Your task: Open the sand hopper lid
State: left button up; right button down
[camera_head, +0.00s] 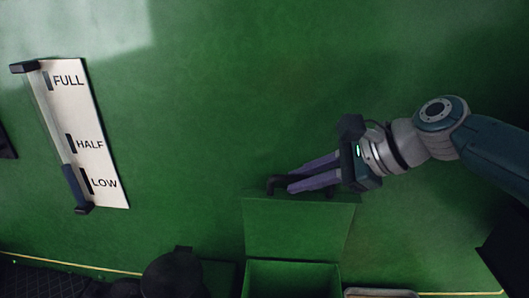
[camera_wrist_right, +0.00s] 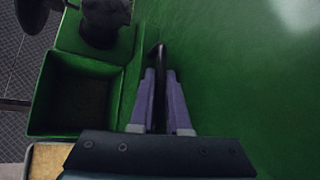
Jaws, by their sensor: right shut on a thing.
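The green sand hopper lid (camera_head: 298,226) stands raised, close to upright, against the green wall in the head view. Below it the hopper (camera_head: 290,268) is open and its inside shows. My right gripper (camera_head: 289,183) is at the lid's top edge, shut on the dark lid handle (camera_head: 272,184). In the right wrist view the handle (camera_wrist_right: 159,60) runs between the purple fingers of my right gripper (camera_wrist_right: 161,76), and the open hopper (camera_wrist_right: 84,62) lies to the left with a dark inside. My left gripper is not in view.
A white gauge plate (camera_head: 105,150) marked FULL, HALF and LOW is on the wall at the left. A dark rounded object (camera_head: 172,275) stands left of the hopper. The wall between gauge and lid is bare.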

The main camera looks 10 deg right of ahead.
jog(key=shift+w, duration=0.2)
dwell(0.3)
jog(key=c, duration=0.9)
grip_release()
jog(key=shift+d, duration=0.1)
